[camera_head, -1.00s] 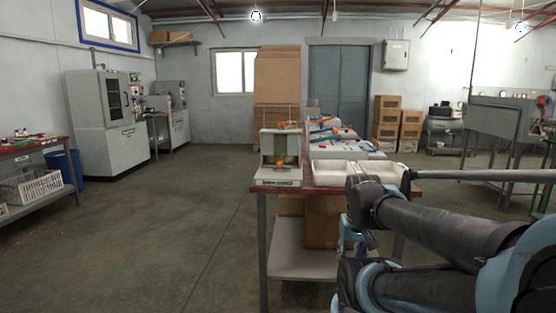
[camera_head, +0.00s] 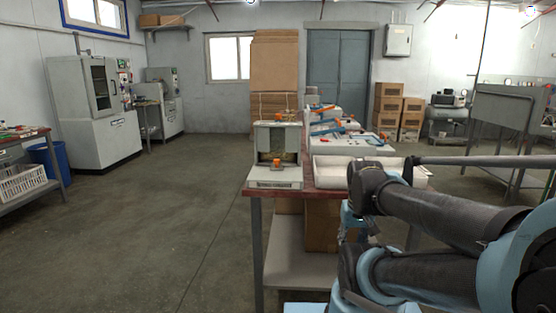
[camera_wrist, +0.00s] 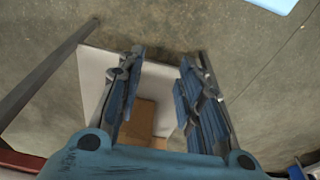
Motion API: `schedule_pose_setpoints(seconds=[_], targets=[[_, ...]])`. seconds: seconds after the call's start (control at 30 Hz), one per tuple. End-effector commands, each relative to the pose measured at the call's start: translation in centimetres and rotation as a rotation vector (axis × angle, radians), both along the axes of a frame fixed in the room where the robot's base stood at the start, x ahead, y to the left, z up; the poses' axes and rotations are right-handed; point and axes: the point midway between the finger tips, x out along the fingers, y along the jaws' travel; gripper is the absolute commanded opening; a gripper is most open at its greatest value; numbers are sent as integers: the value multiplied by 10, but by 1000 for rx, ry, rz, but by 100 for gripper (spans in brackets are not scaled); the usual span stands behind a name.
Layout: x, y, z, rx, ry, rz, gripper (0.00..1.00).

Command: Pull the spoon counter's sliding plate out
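The spoon counter (camera_head: 278,143) appears to be the small upright grey-and-white unit at the table's near left corner in the head view. It has an orange part (camera_head: 277,163) low in its opening. A pale flat base or plate (camera_head: 273,177) is at its foot; I cannot tell whether this is the sliding plate or how far it is out. My gripper (camera_wrist: 163,58) is open and empty in the wrist view, its fingers pointing over the floor and a pale lower shelf. In the head view my arm is right of the counter, and the fingers are hard to make out.
The table (camera_head: 319,194) has a red-brown top. A white tray (camera_head: 333,178) lies right of the counter, with blue-and-orange devices (camera_head: 340,133) behind. A lower shelf (camera_head: 290,262) holds a cardboard box (camera_head: 322,224). The floor (camera_head: 170,225) to the left is clear.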

Motion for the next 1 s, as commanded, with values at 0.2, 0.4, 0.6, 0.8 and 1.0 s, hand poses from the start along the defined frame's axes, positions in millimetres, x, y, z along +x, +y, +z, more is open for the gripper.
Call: schedule_pose_setpoints(seconds=[0.2, 0.4, 0.6, 0.8, 1.0], targets=[[6, 4, 23, 5, -18, 32, 45], [57, 20, 82, 19, -41, 145, 45], [121, 47, 145, 36, -72, 277, 45], [188, 80, 200, 51, -104, 407, 45], [255, 119, 246, 67, -137, 535, 45]])
